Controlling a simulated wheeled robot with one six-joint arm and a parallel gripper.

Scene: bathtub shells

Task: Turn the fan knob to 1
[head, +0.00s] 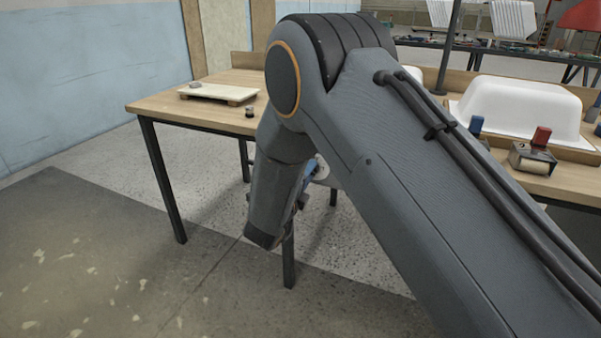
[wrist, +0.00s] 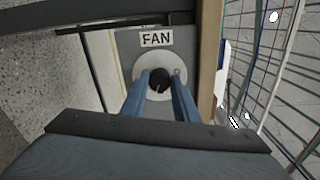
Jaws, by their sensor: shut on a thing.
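In the wrist view the fan knob (wrist: 159,79) is small, round and black with a pale pointer line. It sits at the middle of a whitish round dial (wrist: 161,95) on a grey panel (wrist: 193,62). A white label reading FAN (wrist: 157,38) is above the dial. My gripper (wrist: 159,84) has its two blue fingers on either side of the knob, shut on it. The number marks on the dial are too small or hidden to read, apart from a faint mark at its right edge. In the head view my arm hides the knob, with a bit of the pale dial (head: 321,168) showing.
A wooden table (head: 165,102) with dark legs stands behind my arm, bearing a pale board (head: 218,93). The floor at left is clear.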

